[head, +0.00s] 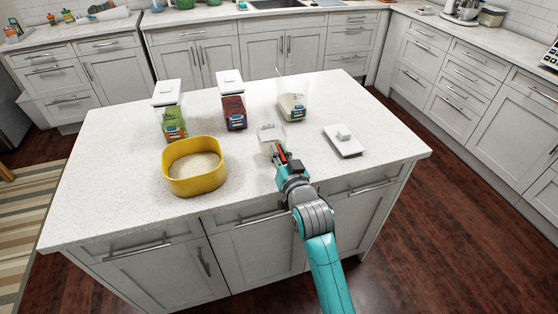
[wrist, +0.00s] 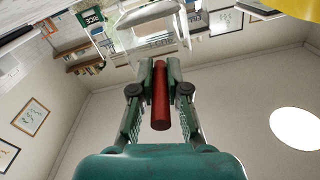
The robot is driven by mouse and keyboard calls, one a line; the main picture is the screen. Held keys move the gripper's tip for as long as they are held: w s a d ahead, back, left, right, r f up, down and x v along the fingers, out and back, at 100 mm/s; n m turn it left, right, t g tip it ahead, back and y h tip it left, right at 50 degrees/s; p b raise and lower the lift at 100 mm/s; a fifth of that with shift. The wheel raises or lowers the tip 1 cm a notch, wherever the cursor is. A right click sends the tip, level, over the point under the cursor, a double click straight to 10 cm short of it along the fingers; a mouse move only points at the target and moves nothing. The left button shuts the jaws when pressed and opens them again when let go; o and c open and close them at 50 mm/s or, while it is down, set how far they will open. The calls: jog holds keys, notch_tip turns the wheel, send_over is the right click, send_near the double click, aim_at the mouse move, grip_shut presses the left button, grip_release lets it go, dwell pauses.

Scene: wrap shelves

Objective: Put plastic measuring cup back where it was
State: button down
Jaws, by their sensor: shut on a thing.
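The plastic measuring cup (head: 271,131) is clear, with a red handle that also shows in the wrist view (wrist: 160,95). My gripper (head: 279,153) is shut on that handle; its two green fingers (wrist: 160,80) flank it in the wrist view. The cup is over the island's middle, in front of an open clear container (head: 292,105) with pale contents. I cannot tell whether it touches the counter. The cup looks empty, but its inside is hard to make out. A yellow bowl (head: 193,179) with pale grains stands to its left.
A white lid (head: 343,140) lies on the island (head: 110,190) to the right of the cup. Two lidded containers stand at the back left, one with green contents (head: 170,112) and one with dark red contents (head: 233,109). The island's right end is clear.

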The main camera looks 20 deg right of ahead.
jog(key=shift+f, duration=1.65)
jog(key=shift+f, duration=0.1)
jog(key=c, duration=1.2)
grip_release()
jog(key=s, duration=1.2)
jog(key=shift+s, duration=0.1)
